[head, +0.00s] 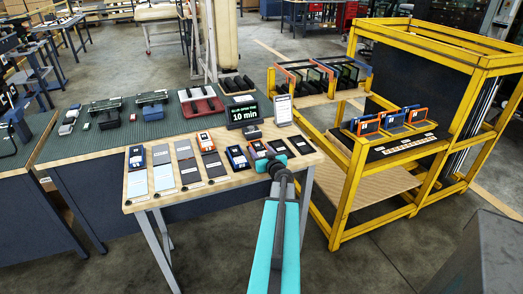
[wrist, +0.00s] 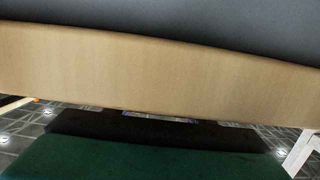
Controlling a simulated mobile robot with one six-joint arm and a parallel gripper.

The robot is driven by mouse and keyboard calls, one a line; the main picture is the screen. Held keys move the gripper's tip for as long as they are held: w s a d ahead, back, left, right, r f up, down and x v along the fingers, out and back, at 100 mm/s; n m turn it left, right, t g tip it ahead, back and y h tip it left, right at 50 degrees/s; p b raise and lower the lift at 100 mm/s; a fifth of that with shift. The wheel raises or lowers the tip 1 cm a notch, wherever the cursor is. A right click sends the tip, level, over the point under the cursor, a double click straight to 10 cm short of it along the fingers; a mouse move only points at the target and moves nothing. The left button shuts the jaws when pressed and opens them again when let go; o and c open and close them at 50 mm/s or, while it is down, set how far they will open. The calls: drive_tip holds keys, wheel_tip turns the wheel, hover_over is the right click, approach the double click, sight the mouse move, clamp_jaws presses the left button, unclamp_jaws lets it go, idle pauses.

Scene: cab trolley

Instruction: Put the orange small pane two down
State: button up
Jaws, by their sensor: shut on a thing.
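My gripper (head: 276,163) is at the front right of the wooden table, low over its edge. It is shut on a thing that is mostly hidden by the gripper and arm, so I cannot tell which. No fingertips show there.
A display reading 10 min (head: 242,112) and a white sign (head: 283,110) stand behind.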

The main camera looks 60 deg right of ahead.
drive_tip(key=o, duration=1.2)
drive_tip(key=shift+r+p, duration=0.2)
drive_tip(key=shift+p, duration=0.15)
drive_tip(key=shift+s+a+b, duration=0.3)
drive_tip(key=shift+s+a, duration=0.1)
drive_tip(key=shift+s, duration=0.1)
drive_tip(key=shift+b+v, duration=1.15)
drive_tip(key=shift+v, duration=2.7)
drive_tip(key=shift+p+v, duration=0.7)
drive_tip(key=shift+v, duration=0.3)
drive_tip(key=shift+s+d, duration=0.15)
drive_tip(key=shift+s, duration=0.1)
